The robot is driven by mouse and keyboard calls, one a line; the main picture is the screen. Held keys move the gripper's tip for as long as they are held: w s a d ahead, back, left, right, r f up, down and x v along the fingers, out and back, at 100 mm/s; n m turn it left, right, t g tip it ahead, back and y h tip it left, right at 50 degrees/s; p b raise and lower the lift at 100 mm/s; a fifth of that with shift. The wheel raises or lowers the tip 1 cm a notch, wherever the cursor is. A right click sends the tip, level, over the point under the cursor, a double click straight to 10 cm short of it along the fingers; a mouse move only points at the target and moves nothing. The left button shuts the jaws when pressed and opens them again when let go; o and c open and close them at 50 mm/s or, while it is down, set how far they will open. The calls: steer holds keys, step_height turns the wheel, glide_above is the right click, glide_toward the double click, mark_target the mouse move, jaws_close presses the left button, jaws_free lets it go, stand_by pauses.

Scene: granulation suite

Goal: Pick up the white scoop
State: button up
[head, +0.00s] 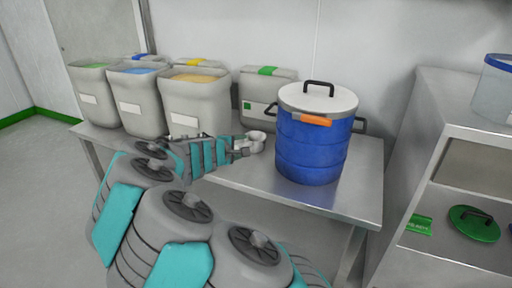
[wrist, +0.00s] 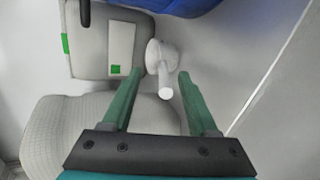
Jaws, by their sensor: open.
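The white scoop (wrist: 160,56) lies on the steel table, with its round bowl away from me and its short handle pointing back toward my gripper in the wrist view. My gripper (wrist: 160,80) is open, with its two green fingers on either side of the scoop's handle and nothing clamped between them. In the head view the scoop (head: 256,137) shows just past the tip of my gripper (head: 240,146), left of the blue drum. Whether a finger touches the scoop cannot be told.
A blue drum (head: 312,148) with a white lid and orange clasp stands close right of the scoop. Several grey sacks, some with coloured contents (head: 195,78), stand at the table's left and back. The steel table (head: 352,190) is bare at its front right. A shelf unit (head: 455,110) stands at right.

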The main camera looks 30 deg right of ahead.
mark_target(238, 149)
steer(key=shift+w+a+f+n+t, duration=0.15)
steer(key=shift+w+f+n, duration=0.15)
steer(key=shift+w+f, duration=0.3)
steer(key=shift+w+a+f+n+t, duration=0.15)
steer(key=shift+w+f+n, duration=0.15)
steer(key=shift+w+f, duration=0.25)
steer(key=shift+w+d+f, duration=0.1)
steer(key=shift+d+f, duration=0.1)
steer(key=shift+f, duration=0.05)
steer(key=shift+w+x, duration=0.15)
steer(key=shift+x, duration=1.65)
steer(key=shift+w+x, duration=0.15)
steer(key=shift+x, duration=1.65)
steer(key=shift+a+r, duration=0.15)
steer(key=shift+c, duration=0.4)
jaws_close()
